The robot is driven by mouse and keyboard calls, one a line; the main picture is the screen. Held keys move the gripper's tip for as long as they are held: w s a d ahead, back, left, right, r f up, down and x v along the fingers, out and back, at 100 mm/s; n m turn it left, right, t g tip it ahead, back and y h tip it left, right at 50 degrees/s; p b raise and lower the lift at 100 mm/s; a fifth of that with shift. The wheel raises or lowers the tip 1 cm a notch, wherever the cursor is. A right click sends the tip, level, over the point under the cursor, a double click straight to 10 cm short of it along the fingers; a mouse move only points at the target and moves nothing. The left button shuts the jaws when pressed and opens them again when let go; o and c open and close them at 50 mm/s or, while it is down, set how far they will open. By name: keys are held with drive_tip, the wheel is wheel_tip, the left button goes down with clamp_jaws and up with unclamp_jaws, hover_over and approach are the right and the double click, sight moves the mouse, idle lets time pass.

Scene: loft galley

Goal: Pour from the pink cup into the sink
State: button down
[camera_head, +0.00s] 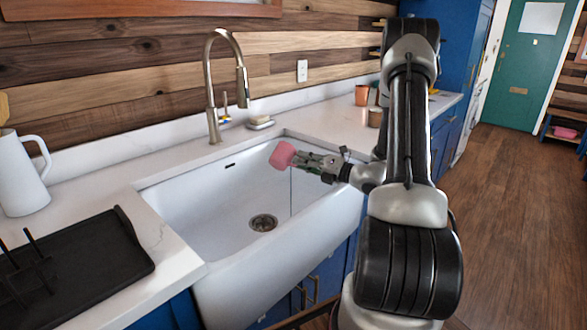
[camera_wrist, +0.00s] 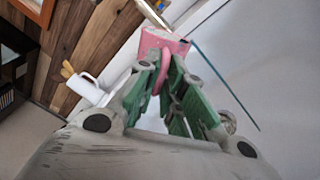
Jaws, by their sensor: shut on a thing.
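The pink cup (camera_head: 283,155) hangs tilted over the right part of the white sink (camera_head: 185,215), above its rim level and apart from it. My gripper (camera_head: 318,162) is shut on the cup from the right. In the wrist view, the pink cup (camera_wrist: 168,42) is beyond the green-padded fingers (camera_wrist: 172,92), with its pink handle between them. A thin dark line drops below the cup in the head view, and a teal line shows beside it in the wrist view; I cannot tell whether this is liquid or an edge. The cup's inside is hidden.
A tall faucet (camera_head: 210,100) stands behind the sink, left of the cup. The drain (camera_head: 263,222) is bare. A black drying tray (camera_head: 95,272) and white pitcher (camera_head: 20,178) are on the left counter. A soap dish (camera_head: 260,122) and orange cup (camera_head: 361,95) are at the back.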

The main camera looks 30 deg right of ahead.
drive_tip(key=shift+f, duration=0.1)
drive_tip(key=shift+w+d+r+m, duration=0.15)
drive_tip(key=shift+r+m, duration=0.2)
drive_tip(key=shift+m, duration=0.75)
idle(0.5)
drive_tip(key=shift+w+d+f+m, duration=0.4)
drive_tip(key=shift+d+m, duration=0.25)
drive_tip(key=shift+m, duration=0.25)
idle(0.5)
drive_tip(key=shift+w+d+r+m+p, duration=0.1)
drive_tip(key=shift+d+r+m+p, duration=0.15)
drive_tip(key=shift+m, duration=0.4)
drive_tip(key=shift+d+r+m+p, duration=0.1)
drive_tip(key=shift+m+p, duration=0.2)
drive_tip(key=shift+m, duration=0.35)
idle(0.7)
